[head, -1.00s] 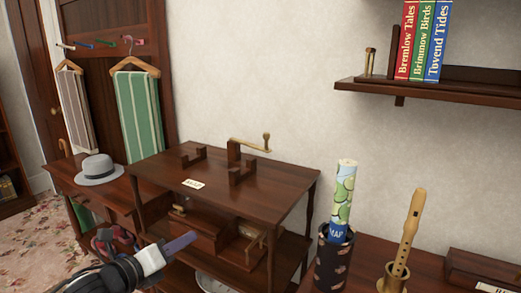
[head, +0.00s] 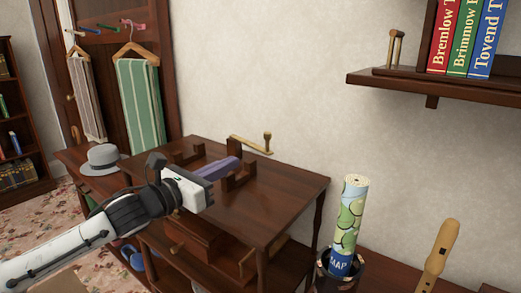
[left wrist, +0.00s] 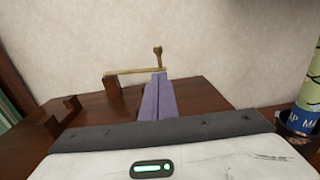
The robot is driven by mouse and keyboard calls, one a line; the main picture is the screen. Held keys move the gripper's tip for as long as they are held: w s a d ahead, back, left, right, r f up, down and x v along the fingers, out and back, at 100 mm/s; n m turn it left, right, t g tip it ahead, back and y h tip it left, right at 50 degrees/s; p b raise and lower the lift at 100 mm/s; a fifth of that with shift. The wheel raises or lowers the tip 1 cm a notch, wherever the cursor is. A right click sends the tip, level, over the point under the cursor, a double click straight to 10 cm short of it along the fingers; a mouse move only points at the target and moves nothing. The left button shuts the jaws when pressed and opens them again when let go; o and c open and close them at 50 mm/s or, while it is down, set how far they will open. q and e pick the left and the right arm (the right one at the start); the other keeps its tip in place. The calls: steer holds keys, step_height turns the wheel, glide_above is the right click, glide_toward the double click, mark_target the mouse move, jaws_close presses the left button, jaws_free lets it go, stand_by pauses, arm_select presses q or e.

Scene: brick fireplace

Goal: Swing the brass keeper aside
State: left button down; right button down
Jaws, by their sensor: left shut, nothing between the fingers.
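The brass keeper (head: 250,145) is a thin bar with an upright knob at its right end. It lies across the top of a dark wooden post on the small wooden stand (head: 285,185). In the left wrist view the keeper (left wrist: 130,71) runs from the post at left to the knob just beyond my fingertips. My left gripper (head: 236,163) is shut and empty, its purple fingers over the stand top, close in front of the post and keeper. In the left wrist view its fingertips (left wrist: 156,76) overlap the knob's base; I cannot tell whether they touch. My right gripper is not in view.
Notched wooden brackets (head: 187,154) stand on the stand top. A rolled map (head: 350,215) and a recorder (head: 440,250) stand at right. A wall shelf (head: 440,88) with books is at upper right. A grey hat (head: 101,160) lies at left.

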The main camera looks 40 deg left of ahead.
arm_select(q)
glide_toward(271, 153)
steer(key=w+a+r, duration=0.2)
steer(key=w, duration=0.2)
steer(key=shift+w+d, duration=0.15)
steer(key=shift+w, duration=0.85)
steer(key=shift+w+d+f+n+y, duration=0.15)
steer(key=shift+w+n+y, duration=0.15)
steer(key=shift+w+y, duration=0.2)
steer(key=w+y, duration=0.1)
steer(key=w+n+y, duration=0.1)
steer(key=w+n+g+y, duration=0.1)
steer(key=shift+w+d+r+y, duration=0.2)
steer(key=shift+d+y, duration=0.1)
steer(key=shift+d, duration=0.05)
steer(key=shift+r, duration=0.15)
steer(key=shift+s, duration=0.15)
